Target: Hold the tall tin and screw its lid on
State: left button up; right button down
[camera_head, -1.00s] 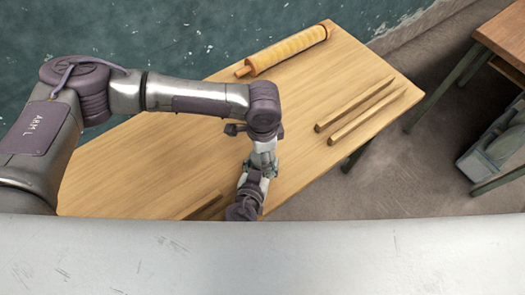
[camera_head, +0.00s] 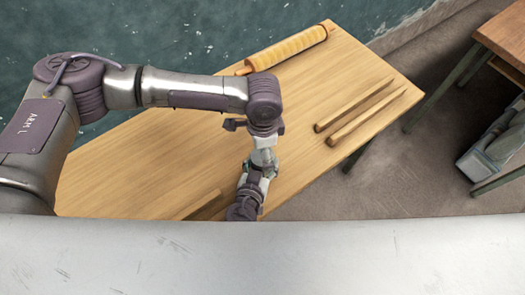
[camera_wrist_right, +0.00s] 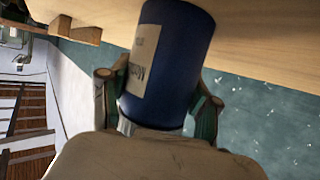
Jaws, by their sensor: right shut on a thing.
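The tall tin (camera_wrist_right: 175,55) is dark blue with a pale label and shows in the right wrist view. A silver band (camera_wrist_right: 150,128) shows at its near end; I cannot tell whether this is the lid. My right gripper (camera_wrist_right: 160,88) is shut on the tin, one finger on each side. In the head view my left arm reaches in from the left, bends down, and its gripper (camera_head: 264,163) is above the table's near part. Its fingers are too small to read. The tin is hidden in the head view, and no lid is clearly seen.
A wooden table (camera_head: 140,160) carries a rolling pin (camera_head: 288,50) at the far edge and two wooden sticks (camera_head: 355,112) at the right. A wooden piece (camera_head: 198,206) lies near the front. A second table (camera_head: 505,38) stands at the right. The table's middle is clear.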

pick_arm(q)
notch_tip(320, 180, up, 10)
dwell(0.3)
pick_arm(e)
jog(key=shift+c, duration=0.9)
grip_release()
jog(key=shift+s, duration=0.1)
jog(key=v, duration=1.1)
jog(key=shift+s+r, duration=0.3)
jog(key=shift+a, duration=0.1)
